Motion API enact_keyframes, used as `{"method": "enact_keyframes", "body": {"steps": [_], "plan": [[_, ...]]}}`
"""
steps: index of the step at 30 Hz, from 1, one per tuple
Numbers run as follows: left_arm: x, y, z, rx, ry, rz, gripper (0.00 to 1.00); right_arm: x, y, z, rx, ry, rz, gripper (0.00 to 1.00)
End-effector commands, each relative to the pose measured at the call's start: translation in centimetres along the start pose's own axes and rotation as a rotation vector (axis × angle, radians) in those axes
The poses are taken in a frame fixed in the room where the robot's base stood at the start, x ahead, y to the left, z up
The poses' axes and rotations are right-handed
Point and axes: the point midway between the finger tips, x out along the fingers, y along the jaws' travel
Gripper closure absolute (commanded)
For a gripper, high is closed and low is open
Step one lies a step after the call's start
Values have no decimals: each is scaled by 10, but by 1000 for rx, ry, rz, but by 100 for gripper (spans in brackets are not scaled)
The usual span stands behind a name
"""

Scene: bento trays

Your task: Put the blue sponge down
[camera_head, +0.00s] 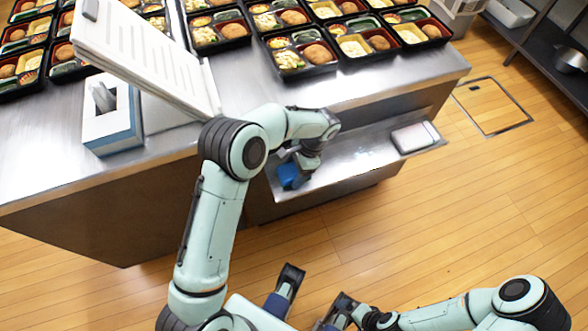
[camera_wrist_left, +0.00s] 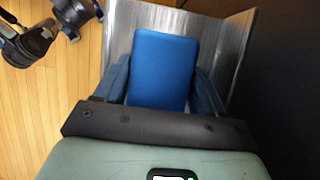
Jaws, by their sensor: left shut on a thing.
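The blue sponge (camera_head: 288,176) is between the fingers of my left gripper (camera_head: 296,172), low over the metal ledge (camera_head: 350,160) at the counter's front. In the left wrist view the blue sponge (camera_wrist_left: 161,70) stands upright in the frame, with a finger of my left gripper (camera_wrist_left: 161,88) against each side. Behind it is the bare grey metal ledge (camera_wrist_left: 222,45). I cannot tell whether the sponge touches the ledge. Dark parts of my right gripper (camera_head: 338,312) show at the bottom of the head view, far from the sponge; its fingers are unclear.
A white-topped grey block (camera_head: 415,138) lies at the ledge's right end. On the counter (camera_head: 350,85) stand several bento trays (camera_head: 300,52), a blue-and-white tissue box (camera_head: 112,125) and a tilted white panel (camera_head: 150,55). The ledge's middle is clear. Wooden floor lies in front.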

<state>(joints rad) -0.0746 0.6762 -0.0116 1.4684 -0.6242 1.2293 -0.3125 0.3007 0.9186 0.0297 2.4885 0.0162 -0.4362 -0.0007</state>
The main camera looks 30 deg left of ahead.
Motion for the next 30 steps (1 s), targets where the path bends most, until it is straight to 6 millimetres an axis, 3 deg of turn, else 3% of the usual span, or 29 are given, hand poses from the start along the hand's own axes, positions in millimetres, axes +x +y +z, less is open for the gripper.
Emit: {"method": "enact_keyframes", "body": {"steps": [1, 2, 3, 4, 20, 25, 30], "plan": [[5, 0, -2, 0, 0, 1, 55, 1, 0, 0, 0, 1, 0, 0], [4, 0, -2, 0, 0, 1, 24, 1, 0, 0, 0, 1, 0, 0], [4, 0, -2, 0, 0, 1, 11, 1, 0, 0, 0, 1, 0, 0], [5, 1, -2, 0, 0, 2, 5, 1, 0, 0, 0, 1, 0, 0], [5, 5, -2, 6, -2, 10, 5, 0, 0, 0, 0, 0, 0, 0], [-15, 4, -1, 6, 2, 7, 5, -4, -1, 2, 0, -5, 1, 0], [-56, 2, 0, 3, 3, 2, 5, -9, -2, 5, 1, -13, 2, 0]]}}
